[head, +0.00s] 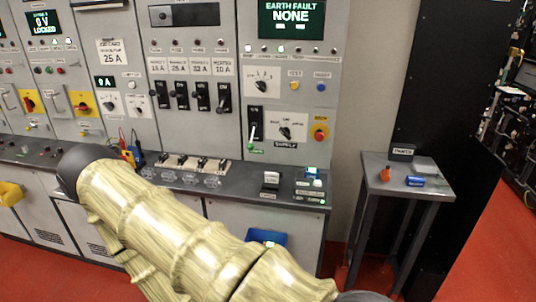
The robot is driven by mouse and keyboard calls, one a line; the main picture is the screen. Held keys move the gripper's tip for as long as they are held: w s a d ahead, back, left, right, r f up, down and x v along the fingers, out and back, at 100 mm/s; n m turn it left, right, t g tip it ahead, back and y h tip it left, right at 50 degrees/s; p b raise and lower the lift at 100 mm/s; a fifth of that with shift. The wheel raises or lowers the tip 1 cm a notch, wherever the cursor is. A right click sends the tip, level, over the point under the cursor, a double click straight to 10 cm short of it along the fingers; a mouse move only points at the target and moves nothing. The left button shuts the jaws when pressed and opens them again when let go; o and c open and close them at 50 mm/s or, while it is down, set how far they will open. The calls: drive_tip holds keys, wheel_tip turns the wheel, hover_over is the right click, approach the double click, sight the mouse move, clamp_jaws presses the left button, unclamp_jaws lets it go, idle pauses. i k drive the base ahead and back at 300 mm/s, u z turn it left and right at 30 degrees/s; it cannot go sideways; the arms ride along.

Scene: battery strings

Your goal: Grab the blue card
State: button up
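A small flat blue piece (415,181) with faint markings lies on the small grey side table at the right. It looks like a card or tag, but it is too small to be sure. Another small blue-and-white item (312,172) sits at the right end of the dark counter; I cannot tell what it is. My arm, in a pale wood-like pattern, crosses the lower left and middle of the view. My gripper is not in view, so its state is hidden.
The grey side table (434,191) also carries an orange item (385,176) and a dark labelled sign (402,151). A dark counter (232,186) with switches runs below the grey panels. A blue bin (266,237) hangs on the counter's front. Red floor is clear around the table.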

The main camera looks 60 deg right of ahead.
sight(310, 173)
drive_tip(key=u, duration=0.05)
drive_tip(key=i, duration=1)
drive_tip(key=z, duration=1.2)
